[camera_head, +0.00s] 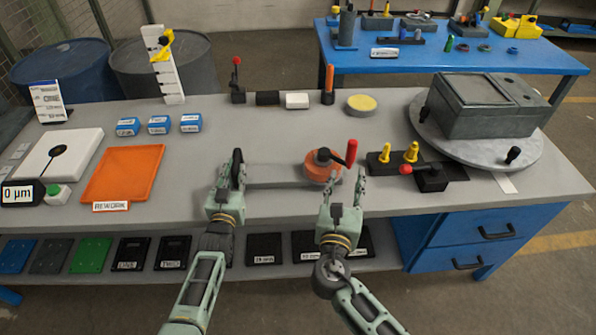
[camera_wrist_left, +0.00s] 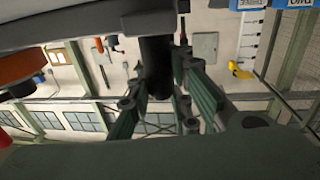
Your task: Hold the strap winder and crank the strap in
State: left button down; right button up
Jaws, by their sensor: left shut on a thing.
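The strap winder has an orange drum (camera_head: 322,170) with a dark hub and an upright red crank knob (camera_head: 351,153). A flat grey bar or strap (camera_head: 278,174) runs left from the drum. My left gripper (camera_head: 238,168) is at the left end of that bar. In the left wrist view its fingers are shut on a dark round grip (camera_wrist_left: 155,65), with the orange drum (camera_wrist_left: 18,68) at the left edge. My right gripper (camera_head: 344,182) is open just in front of the drum, its fingertips below the red knob and apparently empty.
An orange rework tray (camera_head: 124,172) and small blue boxes (camera_head: 159,124) lie to the left. A black fixture with yellow pegs (camera_head: 398,160) and a red-knobbed block (camera_head: 431,178) stand close right of the winder. A grey housing (camera_head: 488,105) sits on a round turntable behind.

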pick_arm(q)
jog(key=c, duration=1.5)
grip_release()
jog(key=shift+s+d+f, duration=0.1)
jog(key=shift+s+f, duration=0.15)
jog(key=shift+f, duration=0.4)
jog(key=shift+w+r, duration=0.1)
jog(key=shift+w, duration=0.15)
jog(key=shift+s+a+r, duration=0.1)
jog(key=shift+s+a, duration=0.1)
jog(key=shift+s, duration=0.45)
jog(key=s, duration=0.3)
jog(key=s+a, duration=0.1)
jog(key=s, duration=0.6)
jog(key=shift+s+a, duration=0.2)
jog(key=shift+s, duration=0.15)
